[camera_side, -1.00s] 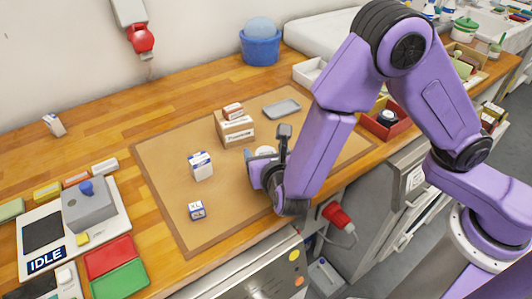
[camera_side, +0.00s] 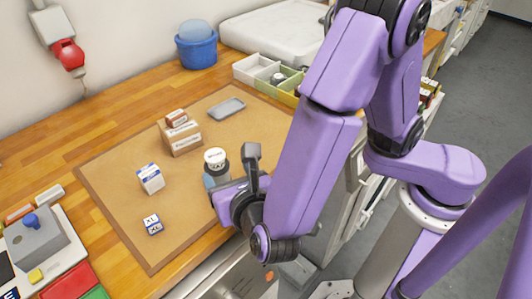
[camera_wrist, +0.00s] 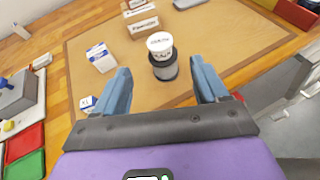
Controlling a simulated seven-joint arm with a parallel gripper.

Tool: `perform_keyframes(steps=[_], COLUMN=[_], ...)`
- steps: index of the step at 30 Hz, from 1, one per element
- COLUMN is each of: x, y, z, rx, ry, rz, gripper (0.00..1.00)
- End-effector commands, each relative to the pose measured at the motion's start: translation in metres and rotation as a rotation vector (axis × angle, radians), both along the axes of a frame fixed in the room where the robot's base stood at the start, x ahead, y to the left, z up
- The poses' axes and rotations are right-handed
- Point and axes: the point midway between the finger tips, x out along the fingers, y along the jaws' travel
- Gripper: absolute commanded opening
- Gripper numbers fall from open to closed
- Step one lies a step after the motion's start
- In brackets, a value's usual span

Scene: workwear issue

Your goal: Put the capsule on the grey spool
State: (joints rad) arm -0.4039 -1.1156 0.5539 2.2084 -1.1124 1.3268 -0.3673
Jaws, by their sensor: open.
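The white capsule (camera_wrist: 160,45), with dark lettering, sits upright on top of the dark grey spool (camera_wrist: 165,68) in the wrist view. In the side view the capsule (camera_side: 215,156) shows above the spool (camera_side: 217,172), whose lower part is partly hidden by my gripper. My gripper (camera_wrist: 163,78) is open. Its two blue fingers stand apart in the wrist view, with the capsule and spool ahead of the gap between them. Nothing is held between the fingers.
A brown mat (camera_side: 118,182) lies under the work. On it are a white-blue box (camera_side: 150,179), a small blue-white box (camera_side: 153,225), stacked brown cartons (camera_side: 181,137) and a grey dish (camera_side: 227,107). Open bins (camera_side: 258,71) stand behind.

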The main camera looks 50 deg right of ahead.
Motion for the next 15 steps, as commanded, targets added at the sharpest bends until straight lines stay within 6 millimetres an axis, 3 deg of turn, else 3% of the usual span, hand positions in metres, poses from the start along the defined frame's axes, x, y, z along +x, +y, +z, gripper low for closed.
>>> perform_keyframes(steps=[5, 8, 15], x=[0.001, 0.003, -0.008], y=[-0.004, -0.023, -0.108], z=[0.001, 0.003, 0.010], rx=[0.013, 0.063, 0.344], ry=[0.005, 0.031, 0.156], rz=[-0.015, -0.081, -0.425], gripper=[0.73, 0.73, 0.73])
